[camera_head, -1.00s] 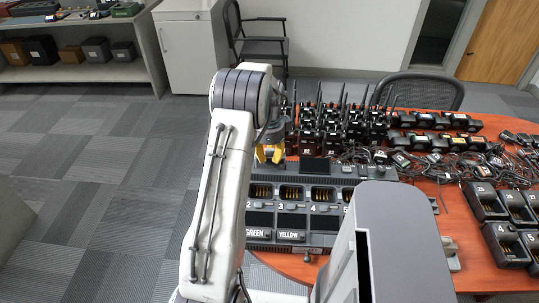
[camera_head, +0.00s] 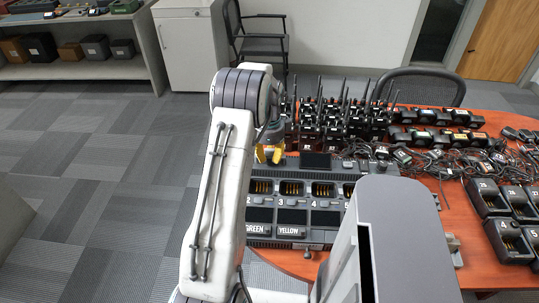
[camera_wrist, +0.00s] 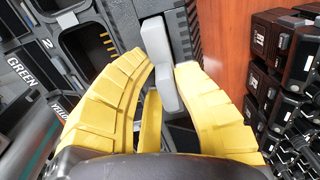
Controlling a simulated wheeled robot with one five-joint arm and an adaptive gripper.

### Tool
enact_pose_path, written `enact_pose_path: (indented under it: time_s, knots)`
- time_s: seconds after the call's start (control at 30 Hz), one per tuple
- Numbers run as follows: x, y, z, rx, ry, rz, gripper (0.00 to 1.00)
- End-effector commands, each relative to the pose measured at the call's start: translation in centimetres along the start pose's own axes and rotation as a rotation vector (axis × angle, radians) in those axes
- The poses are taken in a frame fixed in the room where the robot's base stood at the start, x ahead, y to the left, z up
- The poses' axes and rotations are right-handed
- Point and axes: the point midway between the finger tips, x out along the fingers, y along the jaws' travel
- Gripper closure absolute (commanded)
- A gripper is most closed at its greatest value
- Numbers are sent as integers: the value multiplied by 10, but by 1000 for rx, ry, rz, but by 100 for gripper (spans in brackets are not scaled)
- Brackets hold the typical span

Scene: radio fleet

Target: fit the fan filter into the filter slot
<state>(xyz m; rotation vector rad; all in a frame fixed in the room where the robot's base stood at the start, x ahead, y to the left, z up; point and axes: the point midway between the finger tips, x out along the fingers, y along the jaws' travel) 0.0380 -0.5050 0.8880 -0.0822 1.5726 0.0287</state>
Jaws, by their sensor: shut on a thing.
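My gripper (camera_head: 269,155) is at the back left end of the grey multi-slot charger (camera_head: 274,216). In the wrist view its yellow fingers (camera_wrist: 164,72) are closed around a narrow light grey piece (camera_wrist: 160,52), which I take to be the fan filter's tab. Dark ribbed panelling of the charger (camera_wrist: 188,32) lies just beyond the fingertips. I cannot make out the filter slot clearly, nor whether the filter touches it.
Several upright radios (camera_head: 335,130) crowd the table behind the charger, and show close by on the right in the wrist view (camera_wrist: 285,60). Tangled cables (camera_head: 430,163) and single chargers (camera_head: 510,238) fill the right side. A strip of orange table (camera_wrist: 222,40) is bare.

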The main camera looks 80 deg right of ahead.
Motion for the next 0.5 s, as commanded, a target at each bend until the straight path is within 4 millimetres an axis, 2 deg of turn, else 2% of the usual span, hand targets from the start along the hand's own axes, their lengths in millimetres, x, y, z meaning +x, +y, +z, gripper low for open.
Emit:
enact_pose_path:
  time_s: [0.5]
  knots:
    - [12,0,0,0,0,0,100]
